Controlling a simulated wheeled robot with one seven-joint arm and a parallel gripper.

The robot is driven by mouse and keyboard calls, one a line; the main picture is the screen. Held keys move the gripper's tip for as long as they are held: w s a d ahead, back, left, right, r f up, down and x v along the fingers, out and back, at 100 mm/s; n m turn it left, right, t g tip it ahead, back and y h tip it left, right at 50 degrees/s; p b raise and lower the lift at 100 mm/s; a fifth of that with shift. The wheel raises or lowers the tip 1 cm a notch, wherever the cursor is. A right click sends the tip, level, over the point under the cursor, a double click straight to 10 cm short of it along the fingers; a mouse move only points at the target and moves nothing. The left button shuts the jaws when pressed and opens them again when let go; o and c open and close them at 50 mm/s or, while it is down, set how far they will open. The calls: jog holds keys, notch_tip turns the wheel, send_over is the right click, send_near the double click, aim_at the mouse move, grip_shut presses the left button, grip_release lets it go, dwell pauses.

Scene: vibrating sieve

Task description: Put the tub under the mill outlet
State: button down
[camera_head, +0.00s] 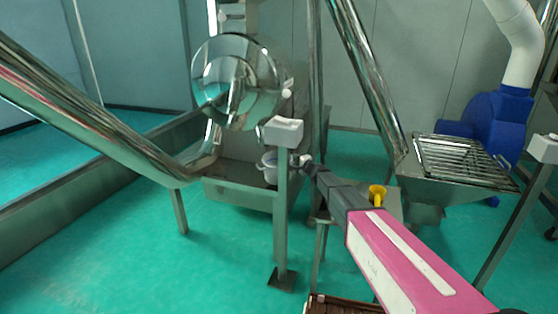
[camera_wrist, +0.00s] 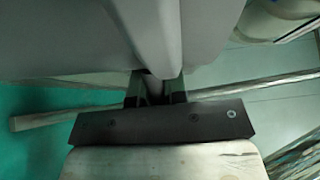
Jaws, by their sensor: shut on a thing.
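A small pale tub (camera_head: 270,168) shows in the camera_head view, partly hidden behind a grey post. It is at or above the steel trough below the round polished mill (camera_head: 237,80); I cannot tell whether it touches the trough. A mill outlet spout (camera_head: 212,137) hangs down to the left of the tub. My gripper (camera_head: 300,161) reaches in from the right, at the tub's right side. In the wrist view my gripper (camera_wrist: 155,92) is shut on the wall of the grey tub (camera_wrist: 95,35), which fills much of the upper picture.
The steel trough (camera_head: 237,198) lies below the tub. A grey post with a white box (camera_head: 283,131) stands close in front. A yellow funnel-like thing (camera_head: 377,193) is near my arm. A grated hopper (camera_head: 460,160) and blue blower (camera_head: 490,125) stand right. Green floor is open at left front.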

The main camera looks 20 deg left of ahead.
jog(key=shift+w+a+f, duration=0.6)
jog(key=shift+w+a, duration=0.65)
jog(key=shift+a, duration=0.3)
jog(key=shift+w+a+f, duration=0.55)
jog(key=shift+w+a, duration=0.7)
jog(key=shift+a, duration=0.25)
jog(key=shift+w+a+f, duration=0.6)
jog(key=shift+w+a, duration=0.65)
jog(key=shift+a, duration=0.3)
jog(key=shift+f, duration=0.15)
jog(key=c, duration=1.2)
grip_release()
jog(key=shift+o, duration=0.2)
jog(key=shift+s+d, duration=0.2)
jog(key=v, duration=1.1)
jog(key=shift+s+d, duration=0.15)
jog(key=shift+s, duration=0.05)
